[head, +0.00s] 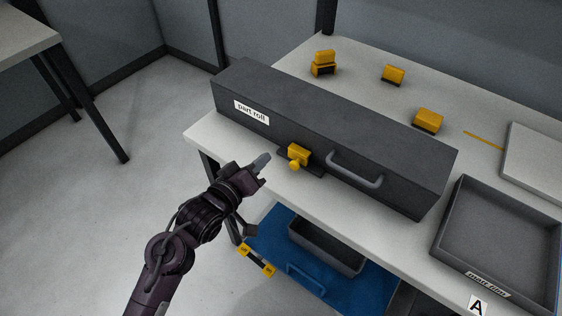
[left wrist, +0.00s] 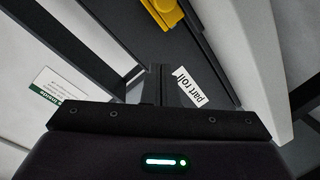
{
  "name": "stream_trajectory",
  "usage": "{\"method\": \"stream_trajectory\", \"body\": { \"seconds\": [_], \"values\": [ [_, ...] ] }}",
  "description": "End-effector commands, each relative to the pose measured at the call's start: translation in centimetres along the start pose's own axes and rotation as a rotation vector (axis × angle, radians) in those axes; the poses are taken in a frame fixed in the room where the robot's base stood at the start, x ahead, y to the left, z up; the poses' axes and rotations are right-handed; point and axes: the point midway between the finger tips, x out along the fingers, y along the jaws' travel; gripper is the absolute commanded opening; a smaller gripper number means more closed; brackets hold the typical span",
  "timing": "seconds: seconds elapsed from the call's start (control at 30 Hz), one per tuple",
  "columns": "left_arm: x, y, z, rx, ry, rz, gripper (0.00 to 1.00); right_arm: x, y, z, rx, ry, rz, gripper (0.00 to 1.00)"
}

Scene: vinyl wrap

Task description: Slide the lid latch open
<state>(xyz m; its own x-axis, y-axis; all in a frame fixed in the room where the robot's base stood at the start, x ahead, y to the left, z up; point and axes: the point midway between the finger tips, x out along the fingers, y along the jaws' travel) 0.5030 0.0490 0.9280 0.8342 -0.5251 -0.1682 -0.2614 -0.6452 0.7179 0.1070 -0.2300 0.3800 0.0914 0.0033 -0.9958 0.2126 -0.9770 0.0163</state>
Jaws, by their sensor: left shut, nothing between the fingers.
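A long dark grey box (head: 300,115) with a "part roll" label lies on the light work table. On its front is a yellow latch (head: 299,154) with a small knob, mounted on a dark plate left of a grey handle (head: 354,169). In the left wrist view the yellow latch (left wrist: 163,12) is cut off by the top edge. My left gripper (head: 262,161) is shut and empty. It is in front of the box, to the left of the latch and apart from it. In the left wrist view its fingers (left wrist: 160,85) point towards the box front. My right gripper is not in view.
Several yellow-and-black blocks (head: 393,75) stand on the table behind the box. A grey tray (head: 447,235) is at the right. Below the table are a blue surface (head: 265,242) and a dark bin (head: 325,250). The floor at left is clear.

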Motion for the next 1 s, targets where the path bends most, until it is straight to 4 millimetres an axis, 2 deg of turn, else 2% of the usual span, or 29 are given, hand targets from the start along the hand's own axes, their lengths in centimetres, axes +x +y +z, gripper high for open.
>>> {"method": "stream_trajectory", "body": {
  "seconds": [0.1,0.2,0.3,0.5,0.87,1.0],
  "values": [
    [2.7,0.2,-0.2,-0.001,0.001,0.002,0.0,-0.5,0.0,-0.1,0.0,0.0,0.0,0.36],
    [4.2,0.2,0.4,-0.003,-0.003,0.001,0.0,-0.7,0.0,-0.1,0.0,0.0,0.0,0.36],
    [4.3,0.1,2.1,-0.004,-0.004,-0.001,0.0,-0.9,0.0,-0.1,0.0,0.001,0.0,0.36],
    [4.7,0.1,3.7,-0.001,-0.001,0.001,0.0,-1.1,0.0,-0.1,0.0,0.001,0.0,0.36],
    [4.8,0.0,3.9,0.0,-0.001,0.0,0.0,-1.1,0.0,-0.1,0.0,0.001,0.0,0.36],
    [4.7,0.7,4.6,-0.004,-0.003,0.0,0.0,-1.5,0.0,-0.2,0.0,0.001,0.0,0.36]
  ]
}}
